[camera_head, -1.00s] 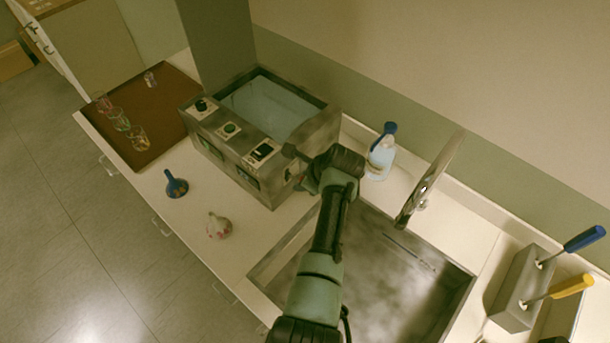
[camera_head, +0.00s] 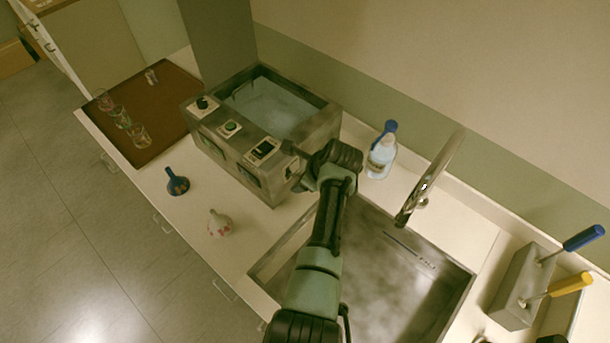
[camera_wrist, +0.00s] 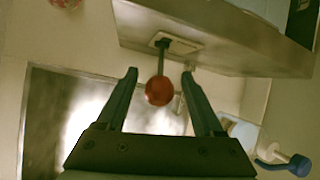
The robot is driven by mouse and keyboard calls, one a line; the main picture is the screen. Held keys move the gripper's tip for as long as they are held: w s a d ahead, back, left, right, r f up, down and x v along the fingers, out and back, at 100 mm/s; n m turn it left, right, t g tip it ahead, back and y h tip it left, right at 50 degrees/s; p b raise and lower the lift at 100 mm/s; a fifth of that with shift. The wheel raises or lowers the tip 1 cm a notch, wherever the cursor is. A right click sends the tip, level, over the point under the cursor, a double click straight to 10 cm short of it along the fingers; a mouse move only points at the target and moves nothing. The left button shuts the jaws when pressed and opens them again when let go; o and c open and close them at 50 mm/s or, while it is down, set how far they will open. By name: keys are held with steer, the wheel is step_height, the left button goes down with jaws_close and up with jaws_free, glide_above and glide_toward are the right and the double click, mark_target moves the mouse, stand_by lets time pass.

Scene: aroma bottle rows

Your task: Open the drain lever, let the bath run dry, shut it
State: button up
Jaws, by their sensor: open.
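The bath (camera_head: 322,125) is a grey metal box on the counter with pale blue water (camera_head: 268,106) in it. In the wrist view the drain lever (camera_wrist: 158,90) is a red ball on a dark stem, coming from a plate on the bath's side (camera_wrist: 220,55). My gripper (camera_wrist: 160,74) is open, with one finger on each side of the stem and ball; gaps show, so it does not grip it. In the head view my arm reaches to the bath's right end and hides the lever.
A sink (camera_head: 440,297) with a tap (camera_head: 432,178) lies beneath my arm. A blue-capped bottle (camera_head: 381,160) stands close behind my wrist. A tray (camera_head: 165,118) with glasses is left.

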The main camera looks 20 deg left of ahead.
steer(key=b+v, duration=0.1)
steer(key=v, duration=1.2)
stand_by(0.4)
